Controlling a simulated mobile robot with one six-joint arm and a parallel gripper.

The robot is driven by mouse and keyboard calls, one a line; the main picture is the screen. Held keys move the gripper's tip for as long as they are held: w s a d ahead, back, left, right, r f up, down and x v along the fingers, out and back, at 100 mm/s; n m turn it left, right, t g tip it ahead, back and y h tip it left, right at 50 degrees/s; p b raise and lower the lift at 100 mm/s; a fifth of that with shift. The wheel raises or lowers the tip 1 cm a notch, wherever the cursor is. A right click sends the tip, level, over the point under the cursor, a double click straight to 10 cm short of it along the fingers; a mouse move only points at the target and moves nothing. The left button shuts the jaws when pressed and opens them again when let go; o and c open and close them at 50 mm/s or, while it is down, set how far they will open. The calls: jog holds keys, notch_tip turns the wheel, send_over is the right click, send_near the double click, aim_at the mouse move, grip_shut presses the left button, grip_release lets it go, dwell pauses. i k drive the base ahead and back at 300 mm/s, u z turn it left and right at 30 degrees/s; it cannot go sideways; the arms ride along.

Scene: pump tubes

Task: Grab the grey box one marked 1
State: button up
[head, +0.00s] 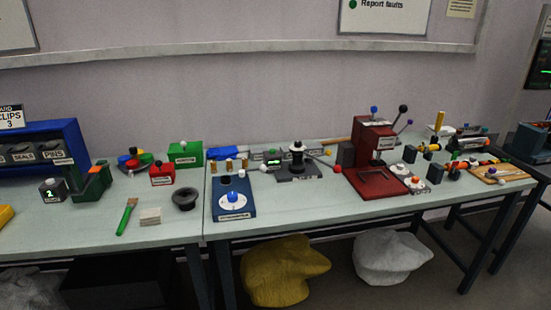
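A small dark grey box (52,191) with a bright green 2 on its front stands on the left table, beside a dark green holder (92,184). I cannot make out a grey box marked 1 in this head view. A pale grey block (150,216) lies near the front edge of the left table, with no readable mark. My gripper is not in view.
A blue bin rack (66,134) stands at the far left. A green-handled brush (127,216), a black funnel-like cup (185,199) and red (162,175) and green (185,153) boxes are nearby. The right table holds a blue dial unit (233,199) and a red press (374,157).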

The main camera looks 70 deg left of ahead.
aim_at(256, 154)
jog(key=z, duration=0.1)
jog(key=k, duration=0.6)
jog(key=u, duration=2.05)
jog(key=i, duration=0.9)
jog(key=u, duration=0.15)
